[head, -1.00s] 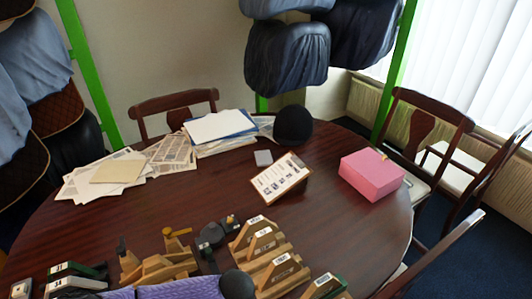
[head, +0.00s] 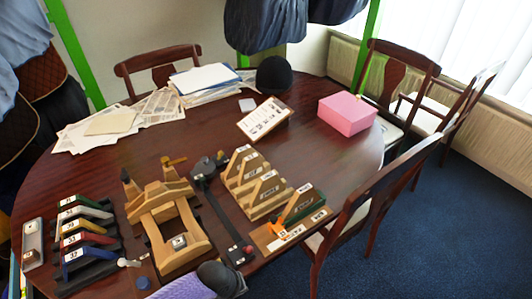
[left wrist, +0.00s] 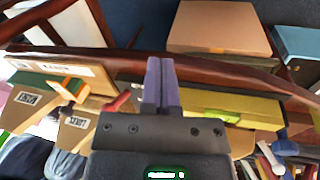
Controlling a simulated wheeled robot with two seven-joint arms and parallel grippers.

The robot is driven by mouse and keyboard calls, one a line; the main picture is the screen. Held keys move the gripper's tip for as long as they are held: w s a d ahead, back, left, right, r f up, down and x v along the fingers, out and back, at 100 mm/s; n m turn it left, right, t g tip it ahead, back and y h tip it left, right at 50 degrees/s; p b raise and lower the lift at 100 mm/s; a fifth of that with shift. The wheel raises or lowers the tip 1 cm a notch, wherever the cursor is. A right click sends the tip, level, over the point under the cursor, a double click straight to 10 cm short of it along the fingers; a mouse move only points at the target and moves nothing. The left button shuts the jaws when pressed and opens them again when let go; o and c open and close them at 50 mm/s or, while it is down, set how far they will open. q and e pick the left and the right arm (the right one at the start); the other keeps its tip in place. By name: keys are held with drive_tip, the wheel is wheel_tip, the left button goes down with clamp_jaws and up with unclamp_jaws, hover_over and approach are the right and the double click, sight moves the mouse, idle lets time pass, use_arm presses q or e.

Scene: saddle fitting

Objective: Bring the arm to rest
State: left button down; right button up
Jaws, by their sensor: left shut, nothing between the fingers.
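My left gripper (left wrist: 162,85) shows in the left wrist view, its two purple fingers pressed together with nothing between them. It is close to a dark wooden edge that runs across the picture. Wooden labelled pieces (left wrist: 75,130) lie to the left of the fingers, and a yellow-green piece (left wrist: 240,107) lies to the right. I cannot tell whether the fingers touch any of them. My right gripper shows in neither view.
A chair (head: 365,200) stands close at the right.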

use_arm(q)
drive_tip(key=s+a+f+m+y+b, duration=0.1)
drive_tip(key=s+a+f+m+b, duration=0.45)
drive_tip(key=s+f, duration=0.85)
drive_tip(key=s+a+f, duration=0.2)
drive_tip(key=s, duration=0.5)
drive_tip(key=s+a+f+m+g+y, duration=0.1)
drive_tip(key=s+a+f, duration=0.2)
drive_tip(key=s, duration=0.4)
drive_tip(key=shift+a, duration=0.3)
